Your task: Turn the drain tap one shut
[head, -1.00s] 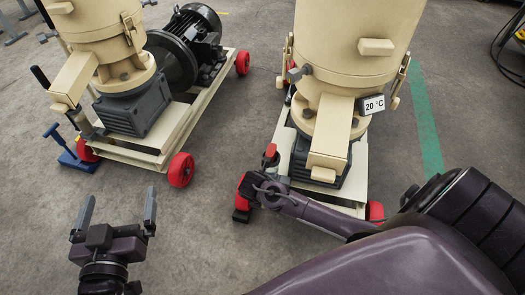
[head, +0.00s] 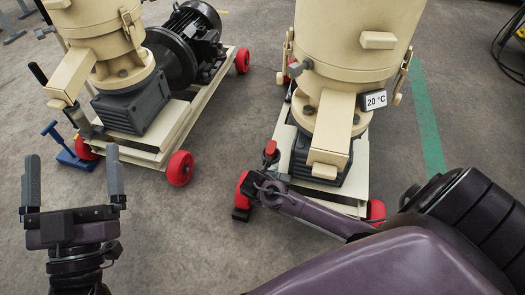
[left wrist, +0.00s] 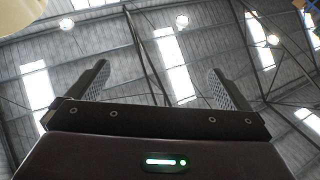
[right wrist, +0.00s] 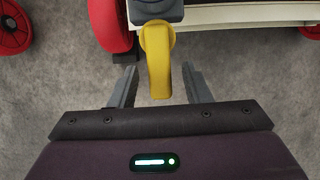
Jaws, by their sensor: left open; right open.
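In the right wrist view a yellow tap lever (right wrist: 158,62) hangs from a dark grey fitting (right wrist: 156,10). Its lower end is between the fingers of my right gripper (right wrist: 157,85), which is open, with gaps on both sides of the lever. In the head view my right gripper (head: 262,188) is low at the front left of the right-hand mill (head: 355,55), and the yellow lever cannot be made out there. My left gripper (head: 73,172) is open and empty in the head view, fingers upward, over the floor in front of the left-hand mill (head: 100,25).
Red wheels (head: 180,168) carry the mills' cream frames. A red-topped handle (head: 270,148) stands close above my right gripper. A blue stand (head: 75,158) is on the floor at left. A sign (head: 375,100) reads 20 °C. Floor between the mills is clear.

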